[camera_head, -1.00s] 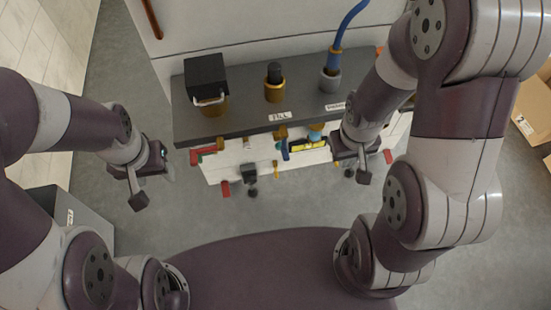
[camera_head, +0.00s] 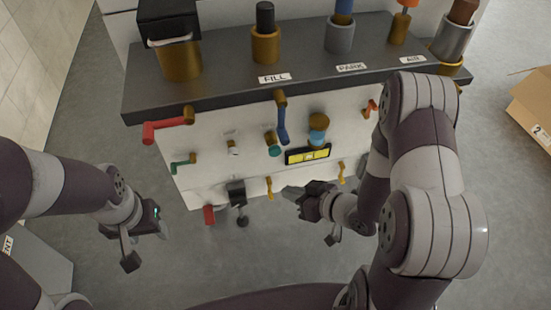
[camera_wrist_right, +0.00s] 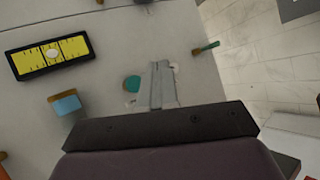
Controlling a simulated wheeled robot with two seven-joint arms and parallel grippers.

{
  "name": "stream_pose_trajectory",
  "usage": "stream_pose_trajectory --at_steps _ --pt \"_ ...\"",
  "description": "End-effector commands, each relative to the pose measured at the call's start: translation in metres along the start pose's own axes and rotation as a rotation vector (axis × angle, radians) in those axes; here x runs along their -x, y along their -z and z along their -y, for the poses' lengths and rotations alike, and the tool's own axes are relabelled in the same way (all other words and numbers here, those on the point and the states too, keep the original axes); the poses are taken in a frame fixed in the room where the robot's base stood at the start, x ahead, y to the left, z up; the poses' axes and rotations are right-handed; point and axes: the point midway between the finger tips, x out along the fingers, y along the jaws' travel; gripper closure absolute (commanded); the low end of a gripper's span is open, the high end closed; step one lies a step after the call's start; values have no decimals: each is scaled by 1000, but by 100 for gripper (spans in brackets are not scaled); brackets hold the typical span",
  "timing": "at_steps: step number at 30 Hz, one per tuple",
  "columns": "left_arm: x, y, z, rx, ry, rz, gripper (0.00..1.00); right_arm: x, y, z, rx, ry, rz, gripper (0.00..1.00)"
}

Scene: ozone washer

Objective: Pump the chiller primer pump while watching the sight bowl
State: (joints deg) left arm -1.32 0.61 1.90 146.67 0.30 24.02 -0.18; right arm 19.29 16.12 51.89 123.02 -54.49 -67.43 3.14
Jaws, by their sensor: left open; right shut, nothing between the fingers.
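On the front panel, a bronze fitting with a light-blue bowl (camera_head: 318,135), which looks like the sight bowl, sits above a yellow gauge strip (camera_head: 308,154). In the right wrist view, the blue bowl (camera_wrist_right: 65,103) is left of the fingers, below the gauge strip (camera_wrist_right: 52,54). A black block with a knob (camera_head: 237,193) hangs low on the panel; I cannot tell whether it is the primer pump. My right gripper (camera_head: 290,191) is shut and empty before the lower panel; its fingertips (camera_wrist_right: 161,66) show beside a teal knob (camera_wrist_right: 132,84). My left gripper (camera_head: 160,228) is open, left of the panel.
A dark shelf (camera_head: 225,85) with FILL, PARK and AIR labels carries several fittings above the panel. A red lever (camera_head: 166,128), a blue lever (camera_head: 283,125) and a green lever (camera_head: 183,163) stick out. A cardboard box (camera_head: 530,105) stands at right. Floor below is clear.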

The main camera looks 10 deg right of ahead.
Motion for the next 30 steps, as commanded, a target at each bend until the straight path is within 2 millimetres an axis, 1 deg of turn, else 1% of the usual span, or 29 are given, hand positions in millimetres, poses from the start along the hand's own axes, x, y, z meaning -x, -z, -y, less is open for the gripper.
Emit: stream_pose_trajectory --at_steps 9,13,24,30 --pt "0 0 0 0 0 0 46 0 2 0 1 1 -5 100" --pt "-1 0 0 0 0 0 46 -5 5 -4 3 1 -6 100" --pt "-11 -2 0 0 0 0 46 -42 31 -30 4 0 -5 100" --pt "-6 -1 0 0 0 0 46 -55 43 -41 2 0 -4 100"
